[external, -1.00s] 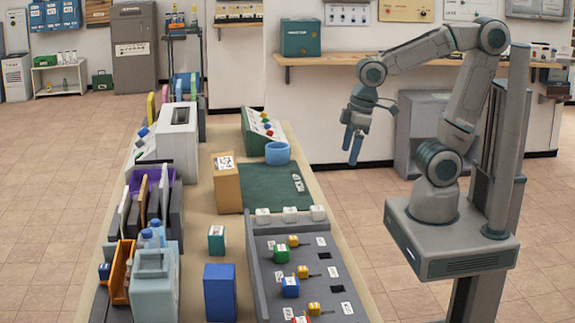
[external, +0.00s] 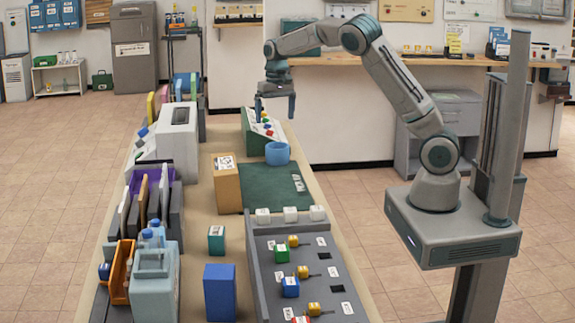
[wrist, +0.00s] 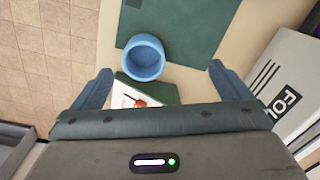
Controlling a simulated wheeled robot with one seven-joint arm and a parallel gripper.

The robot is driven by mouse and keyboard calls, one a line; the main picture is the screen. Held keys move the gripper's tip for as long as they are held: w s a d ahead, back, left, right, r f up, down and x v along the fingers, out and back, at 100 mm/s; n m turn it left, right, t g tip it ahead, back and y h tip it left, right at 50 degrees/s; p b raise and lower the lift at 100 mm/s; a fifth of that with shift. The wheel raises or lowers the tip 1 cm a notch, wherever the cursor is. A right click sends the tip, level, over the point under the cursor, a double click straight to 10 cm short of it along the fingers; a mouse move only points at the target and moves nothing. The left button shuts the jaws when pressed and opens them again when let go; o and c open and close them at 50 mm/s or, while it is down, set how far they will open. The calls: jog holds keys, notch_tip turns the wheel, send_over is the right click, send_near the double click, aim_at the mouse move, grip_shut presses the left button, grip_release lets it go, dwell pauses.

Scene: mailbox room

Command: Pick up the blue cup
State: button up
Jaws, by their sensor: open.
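The blue cup (external: 278,154) stands upright at the far edge of the green mat (external: 262,195) on the long table. In the wrist view the cup (wrist: 143,57) shows from above, its round opening facing the camera and its inside empty. My gripper (external: 275,112) is above the table, over the control panel with coloured buttons just beyond the cup, pointing down. In the wrist view my gripper (wrist: 160,85) has its two blue fingers wide apart, with nothing between them at their level. The cup is below and a little ahead, untouched.
The green-sided button panel (external: 262,130) stands close behind the cup. A tan box (external: 227,184) stands at the mat's left edge, and a white machine (external: 179,140) is further left. A grey tray with small coloured parts (external: 305,285) lies nearer. The mat is mostly bare.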

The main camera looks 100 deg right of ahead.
aim_at(277, 151)
jog(key=shift+m, duration=0.5)
jog(key=d+f, duration=0.1)
jog(key=f, duration=0.2)
jog(key=d+f, duration=0.2)
jog(key=f, duration=0.1)
jog(key=d+f+p, duration=0.1)
jog(key=f, duration=0.2)
jog(key=shift+s+d+f, duration=0.15)
jog(key=shift+s+f, duration=0.15)
jog(key=shift+f, duration=0.05)
jog(key=shift+s+d+f+p, duration=0.15)
jog(key=shift+f+p, duration=0.3)
jog(key=shift+f, duration=0.9)
jog(key=shift+s+d+f+p, duration=0.15)
jog(key=shift+f+p, duration=0.3)
jog(key=shift+f, duration=0.9)
jog(key=shift+a, duration=0.1)
jog(key=c, duration=1)
